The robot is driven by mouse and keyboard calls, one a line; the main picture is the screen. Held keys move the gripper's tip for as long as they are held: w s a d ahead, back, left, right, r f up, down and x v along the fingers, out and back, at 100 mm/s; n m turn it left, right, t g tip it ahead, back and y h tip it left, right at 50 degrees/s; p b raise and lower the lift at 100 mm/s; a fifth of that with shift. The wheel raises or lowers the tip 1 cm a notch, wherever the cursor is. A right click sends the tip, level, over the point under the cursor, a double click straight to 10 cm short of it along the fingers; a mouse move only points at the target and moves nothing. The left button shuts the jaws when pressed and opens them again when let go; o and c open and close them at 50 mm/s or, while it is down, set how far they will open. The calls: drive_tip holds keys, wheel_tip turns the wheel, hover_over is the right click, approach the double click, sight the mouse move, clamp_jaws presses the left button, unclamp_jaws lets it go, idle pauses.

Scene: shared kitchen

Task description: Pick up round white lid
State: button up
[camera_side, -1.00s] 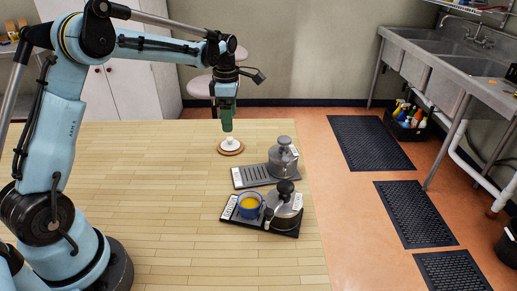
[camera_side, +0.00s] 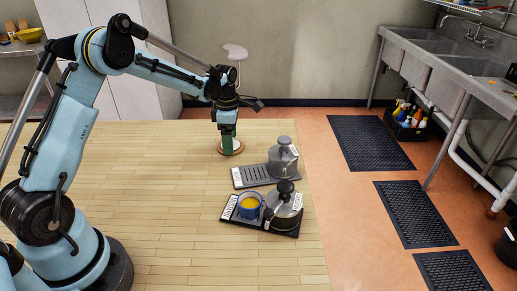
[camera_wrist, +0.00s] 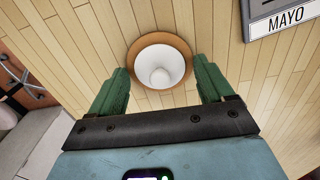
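The round white lid (camera_wrist: 160,58) has a round knob in its middle and lies on a round wooden coaster (camera_wrist: 182,44) on the table. In the wrist view the lid shows ahead of and between the two green fingers of my gripper (camera_wrist: 160,85), which are spread apart with nothing held. In the side view my gripper (camera_side: 228,147) points down right over the coaster (camera_side: 238,151) and hides most of the lid. I cannot tell whether the fingers touch the lid.
A MAYO label (camera_wrist: 285,19) shows in the wrist view. The table's left is clear.

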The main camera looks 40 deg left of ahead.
drive_tip(key=c, duration=0.9)
drive_tip(key=shift+c, duration=0.2)
